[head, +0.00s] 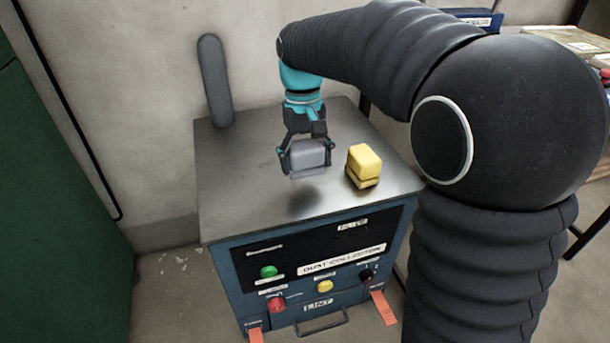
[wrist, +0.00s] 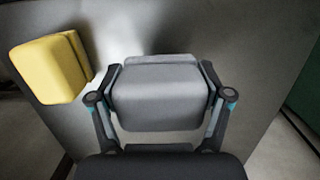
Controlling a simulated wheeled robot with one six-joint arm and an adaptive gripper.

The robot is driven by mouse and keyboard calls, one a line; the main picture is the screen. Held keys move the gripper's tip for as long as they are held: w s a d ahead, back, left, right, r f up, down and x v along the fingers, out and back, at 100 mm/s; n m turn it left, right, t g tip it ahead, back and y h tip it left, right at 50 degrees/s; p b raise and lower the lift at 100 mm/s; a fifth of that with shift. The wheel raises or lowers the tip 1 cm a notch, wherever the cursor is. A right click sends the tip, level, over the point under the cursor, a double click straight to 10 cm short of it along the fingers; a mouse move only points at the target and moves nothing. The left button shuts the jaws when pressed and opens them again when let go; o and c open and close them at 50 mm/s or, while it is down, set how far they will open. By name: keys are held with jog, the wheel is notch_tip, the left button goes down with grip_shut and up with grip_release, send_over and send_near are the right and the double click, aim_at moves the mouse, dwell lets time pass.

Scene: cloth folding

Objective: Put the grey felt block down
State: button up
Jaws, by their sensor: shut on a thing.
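The grey felt block (head: 306,154) is between the fingers of my gripper (head: 305,160), which is shut on it. In the head view it hangs above the metal top of the dust collector cabinet (head: 240,180), with a dark shadow on the top below it. In the wrist view the grey felt block (wrist: 160,95) fills the middle, with a finger of my gripper (wrist: 161,105) on each side. The underside of the block is hidden.
A yellow block (head: 363,165) stands on the cabinet top just right of the grey block; it also shows at the left in the wrist view (wrist: 52,68). A rounded grey post (head: 215,80) rises at the back left. The left and front left of the top are clear.

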aim_at(305, 176)
jog(key=shift+a+f+b, duration=0.15)
jog(key=shift+f+b, duration=0.15)
jog(key=shift+f, duration=1.8)
jog(key=shift+f, duration=0.1)
jog(key=o, duration=1.1)
jog(key=shift+c, duration=0.2)
